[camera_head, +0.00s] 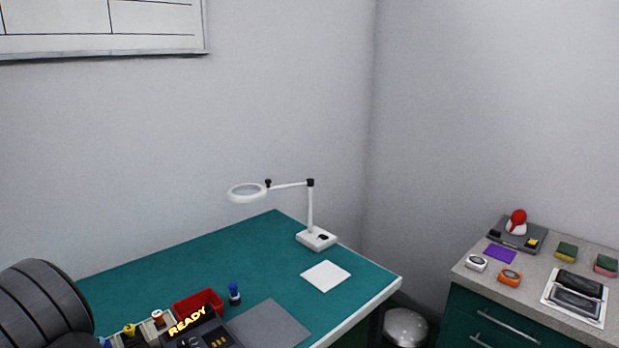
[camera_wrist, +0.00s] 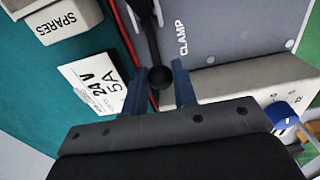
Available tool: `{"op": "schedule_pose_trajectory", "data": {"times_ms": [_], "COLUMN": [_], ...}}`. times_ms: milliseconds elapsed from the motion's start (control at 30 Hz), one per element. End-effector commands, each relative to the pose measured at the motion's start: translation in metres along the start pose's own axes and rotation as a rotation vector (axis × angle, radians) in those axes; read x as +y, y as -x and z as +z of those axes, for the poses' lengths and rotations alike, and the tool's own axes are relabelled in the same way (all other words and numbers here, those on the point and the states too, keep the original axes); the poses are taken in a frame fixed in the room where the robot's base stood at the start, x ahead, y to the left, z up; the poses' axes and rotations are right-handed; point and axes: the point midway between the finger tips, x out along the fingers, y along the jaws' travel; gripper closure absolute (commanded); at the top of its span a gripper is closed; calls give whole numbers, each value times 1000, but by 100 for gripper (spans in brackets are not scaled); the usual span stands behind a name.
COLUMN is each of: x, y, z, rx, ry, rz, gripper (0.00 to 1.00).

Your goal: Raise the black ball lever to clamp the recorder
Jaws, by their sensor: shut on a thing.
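The black ball lever (camera_wrist: 160,77) shows in the wrist view, its dark arm running up to the top edge beside a grey panel (camera_wrist: 232,32) marked CLAMP. My gripper (camera_wrist: 158,86) has its two blue fingers on either side of the ball and is shut on it. The gripper's dark body fills the bottom of that view. I cannot make out the recorder for certain in either view. The lever and my gripper's fingers do not show in the head view.
In the wrist view, a SPARES box (camera_wrist: 60,18), a 24 V 5A label (camera_wrist: 92,83), a red cable and a blue knob (camera_wrist: 283,114) surround the lever. The head view shows a green bench (camera_head: 150,268) with a magnifier lamp (camera_head: 312,238) and red bin (camera_head: 198,300).

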Motion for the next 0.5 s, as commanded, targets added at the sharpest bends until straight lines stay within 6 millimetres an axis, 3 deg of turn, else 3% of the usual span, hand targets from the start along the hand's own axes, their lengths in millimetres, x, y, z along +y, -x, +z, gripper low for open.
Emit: {"op": "schedule_pose_trajectory", "data": {"times_ms": [500], "x": [1], "y": [13], "z": [12], "rx": [-1], "ry": [-2], "rz": [1], "gripper": [95]}}
